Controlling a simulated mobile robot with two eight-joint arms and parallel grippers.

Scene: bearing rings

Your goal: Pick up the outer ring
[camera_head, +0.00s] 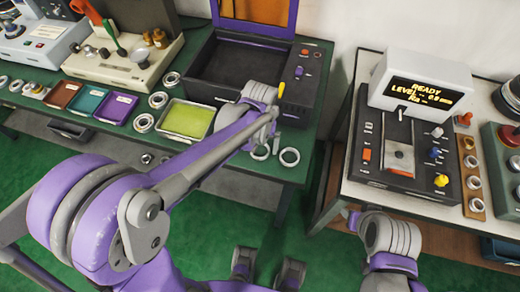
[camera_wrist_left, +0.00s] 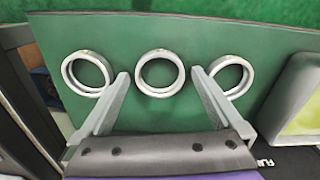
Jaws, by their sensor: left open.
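Three metal rings lie in a row on the green table in the left wrist view: a left ring (camera_wrist_left: 66,74), a middle ring (camera_wrist_left: 160,93) and a right ring (camera_wrist_left: 247,76). I cannot tell from looks which is the outer ring. My left gripper (camera_wrist_left: 161,78) is open and empty, its fingertips on either side of the middle ring's near part. The fingers partly cover the side rings. In the head view my left gripper (camera_head: 268,146) is over the table's front right corner; one ring (camera_head: 298,158) shows clearly beside it. A part of my right arm shows at the bottom right; its jaw state is unclear.
A yellow-green tray (camera_head: 187,104) lies left of the gripper, with a dark open case (camera_head: 205,90) behind. More rings (camera_head: 144,123) and small coloured trays (camera_head: 88,107) lie further left. A gauge table (camera_head: 340,180) stands to the right, across a gap.

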